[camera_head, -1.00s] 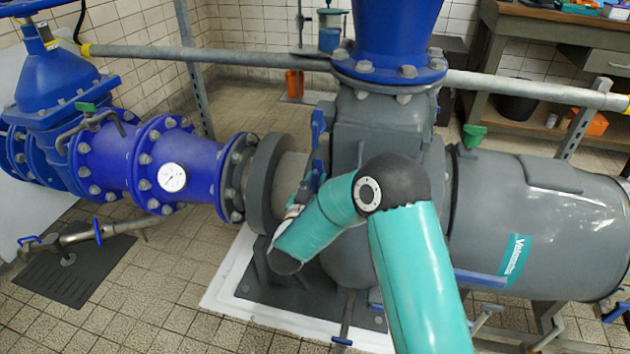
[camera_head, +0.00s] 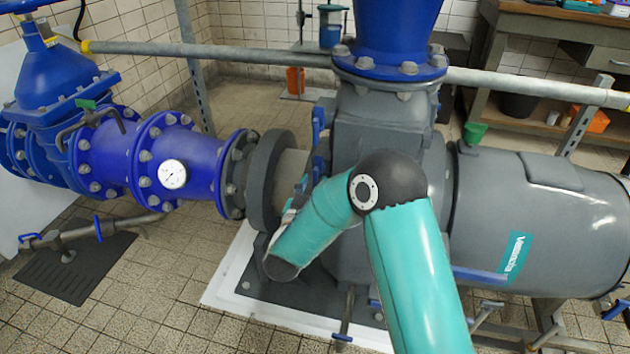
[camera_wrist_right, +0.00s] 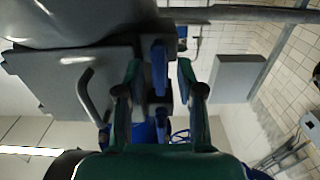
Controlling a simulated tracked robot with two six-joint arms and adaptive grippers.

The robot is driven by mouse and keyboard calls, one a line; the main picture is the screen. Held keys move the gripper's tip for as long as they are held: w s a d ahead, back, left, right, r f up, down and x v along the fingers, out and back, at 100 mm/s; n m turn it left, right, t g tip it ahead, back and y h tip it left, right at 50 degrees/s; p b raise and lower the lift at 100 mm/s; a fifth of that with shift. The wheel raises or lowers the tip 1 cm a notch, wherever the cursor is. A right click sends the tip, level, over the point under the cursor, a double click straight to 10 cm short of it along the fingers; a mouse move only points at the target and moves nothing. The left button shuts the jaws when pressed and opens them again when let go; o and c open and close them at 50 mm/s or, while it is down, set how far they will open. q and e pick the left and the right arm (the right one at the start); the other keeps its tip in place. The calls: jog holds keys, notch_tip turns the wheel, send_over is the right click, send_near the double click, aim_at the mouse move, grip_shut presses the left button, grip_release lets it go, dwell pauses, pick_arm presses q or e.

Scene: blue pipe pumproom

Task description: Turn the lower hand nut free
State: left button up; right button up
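Two blue hand nuts stand one above the other on the left face of the grey pump casing. In the head view the upper hand nut (camera_head: 318,122) shows clearly, while the lower one (camera_head: 304,183) is partly covered by my right wrist. My right gripper (camera_wrist_right: 158,82) is open in the right wrist view, with a finger on each side of a blue nut part (camera_wrist_right: 158,66). Gaps show between this part and both fingers. I cannot tell which hand nut it belongs to. In the head view the fingers are mostly hidden behind the wrist. My left gripper is not in view.
The grey pump casing (camera_head: 375,135) stands close behind my right arm. A thick flange (camera_head: 268,180) and blue pipe (camera_head: 110,155) with a gauge (camera_head: 172,174) lie left of the wrist. A rail (camera_head: 215,54) crosses behind.

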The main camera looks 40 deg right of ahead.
jog(key=v, duration=1)
jog(key=shift+d+f, duration=0.1)
jog(key=shift+d, duration=0.1)
jog(key=s+d+f+g, duration=0.1)
jog(key=s+d+f, duration=0.1)
jog(key=d+f, duration=0.35)
jog(key=s+a+f+n+g+y, duration=0.1)
jog(key=a+f+n+y, duration=0.2)
jog(key=f, duration=0.5)
jog(key=s+a+f+n+g+y, duration=0.1)
jog(key=a+f+y, duration=0.2)
jog(key=f+y, duration=0.45)
jog(key=s+a+f+n+g+y, duration=0.2)
jog(key=s+a+f+g+y, duration=0.25)
jog(key=s+a, duration=0.35)
jog(key=s+a+f+n+g+y, duration=0.25)
jog(key=s+a+f, duration=0.25)
jog(key=s+a, duration=0.3)
notch_tip(320, 180, up, 30)
jog(key=g+p, duration=0.1)
jog(key=p, duration=2.8)
jog(key=shift+s+d+f+m+p, duration=0.2)
jog(key=shift+s+m+p, duration=0.15)
jog(key=shift+s+m, duration=0.1)
